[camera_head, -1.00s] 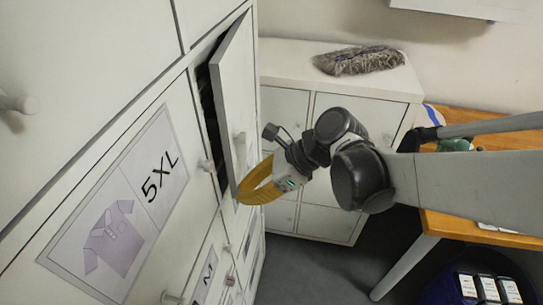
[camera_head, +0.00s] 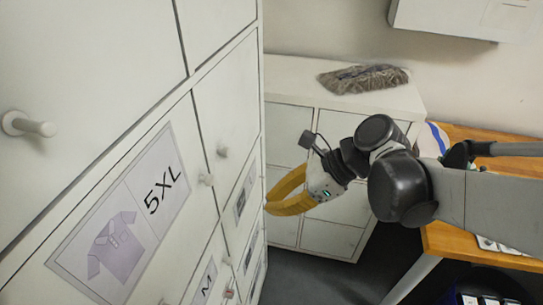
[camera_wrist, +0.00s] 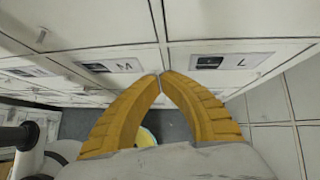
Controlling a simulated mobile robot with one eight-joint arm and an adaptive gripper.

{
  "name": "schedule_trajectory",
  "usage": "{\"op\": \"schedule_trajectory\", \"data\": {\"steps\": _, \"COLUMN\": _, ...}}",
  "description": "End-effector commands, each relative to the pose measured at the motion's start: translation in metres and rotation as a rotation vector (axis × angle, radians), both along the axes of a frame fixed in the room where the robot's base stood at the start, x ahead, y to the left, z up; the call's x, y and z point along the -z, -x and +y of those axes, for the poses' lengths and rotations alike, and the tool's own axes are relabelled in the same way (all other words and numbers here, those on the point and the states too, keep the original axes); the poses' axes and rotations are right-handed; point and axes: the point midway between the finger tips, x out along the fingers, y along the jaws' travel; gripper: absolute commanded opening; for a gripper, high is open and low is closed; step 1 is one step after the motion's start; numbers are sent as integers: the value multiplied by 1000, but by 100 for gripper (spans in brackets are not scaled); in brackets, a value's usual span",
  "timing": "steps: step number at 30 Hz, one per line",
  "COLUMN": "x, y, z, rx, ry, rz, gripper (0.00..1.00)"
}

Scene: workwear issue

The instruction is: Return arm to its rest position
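My gripper (camera_head: 270,207) has yellow fingers and shows in the middle of the head view, its tips close to the white cabinet front. In the wrist view my gripper (camera_wrist: 162,76) has its fingertips together with nothing between them. The tall white cabinet (camera_head: 85,75) fills the left of the head view. Its upper far door (camera_head: 228,95) sits flush and looks closed. Labels marked M (camera_wrist: 112,65) and L (camera_wrist: 222,61) show ahead of the fingertips in the wrist view.
A 5XL label (camera_head: 128,225) is on the nearer cabinet front, and knobs (camera_head: 32,124) stick out. A low white cabinet (camera_head: 385,100) with a grey furry item (camera_head: 362,77) on top stands behind my arm. A wooden table (camera_head: 455,240) is at right.

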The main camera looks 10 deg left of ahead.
Motion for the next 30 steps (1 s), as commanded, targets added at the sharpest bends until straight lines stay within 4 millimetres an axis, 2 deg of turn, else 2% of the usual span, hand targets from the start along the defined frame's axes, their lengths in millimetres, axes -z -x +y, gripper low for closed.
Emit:
{"op": "schedule_trajectory", "data": {"steps": 1, "x": -10, "y": 0, "z": -8, "rx": 4, "ry": 0, "rz": 1, "gripper": 0}}
{"op": "schedule_trajectory", "data": {"steps": 3, "x": -19, "y": 1, "z": -17, "rx": 3, "ry": 0, "rz": 0, "gripper": 0}}
{"op": "schedule_trajectory", "data": {"steps": 8, "x": -30, "y": 2, "z": -29, "rx": 1, "ry": 1, "rz": -1, "gripper": 0}}
{"op": "schedule_trajectory", "data": {"steps": 11, "x": -27, "y": 3, "z": -38, "rx": -18, "ry": 20, "rz": -51, "gripper": 0}}
{"op": "schedule_trajectory", "data": {"steps": 14, "x": -11, "y": 6, "z": -60, "rx": -85, "ry": 95, "rz": -213, "gripper": 0}}
{"op": "schedule_trajectory", "data": {"steps": 17, "x": 13, "y": 11, "z": -99, "rx": -228, "ry": 246, "rz": -465, "gripper": 0}}
{"op": "schedule_trajectory", "data": {"steps": 21, "x": 44, "y": 19, "z": -164, "rx": -538, "ry": 536, "rz": -809, "gripper": 0}}
{"op": "schedule_trajectory", "data": {"steps": 24, "x": 58, "y": 26, "z": -204, "rx": -785, "ry": 735, "rz": -973, "gripper": 0}}
{"op": "schedule_trajectory", "data": {"steps": 27, "x": 66, "y": 31, "z": -233, "rx": -997, "ry": 892, "rz": -1066, "gripper": 0}}
{"op": "schedule_trajectory", "data": {"steps": 30, "x": 68, "y": 34, "z": -250, "rx": -1141, "ry": 988, "rz": -1105, "gripper": 0}}
